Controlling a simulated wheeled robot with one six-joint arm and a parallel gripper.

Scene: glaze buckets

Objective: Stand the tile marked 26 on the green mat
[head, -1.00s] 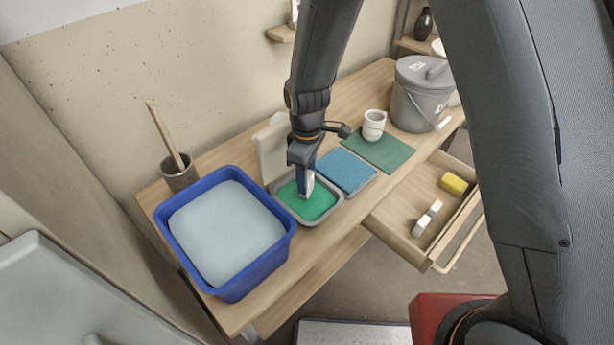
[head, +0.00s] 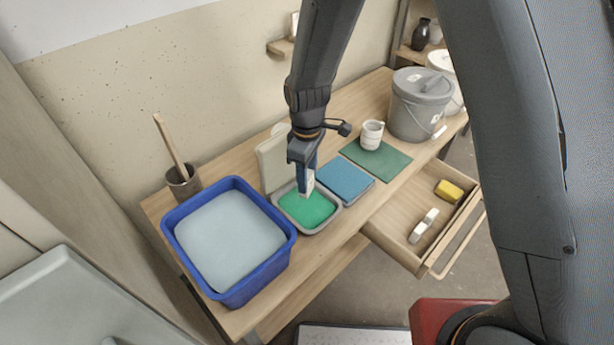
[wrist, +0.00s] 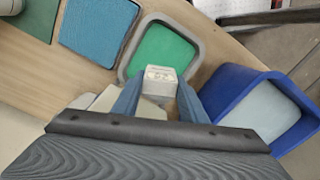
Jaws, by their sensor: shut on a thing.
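My gripper (head: 306,180) is shut on a small white tile (head: 308,184), which hangs upright between the fingers. In the wrist view the tile (wrist: 160,80) shows faint marks on its end; I cannot read a number. The tile is over the grey tray of green glaze (head: 306,208), and its lower end appears near the glaze; the exact gap is unclear. The green mat (head: 384,162) lies flat to the right, beyond a blue pad (head: 345,180). A white cup (head: 372,134) stands at its back edge.
A blue tub (head: 285,262) of pale liquid is left of the tray. A cream board (head: 272,162) stands behind the tray. A grey bucket (head: 420,105) is at the far right. An open drawer (head: 400,238) juts out in front, holding a yellow block (head: 449,190) and a white object (head: 424,225).

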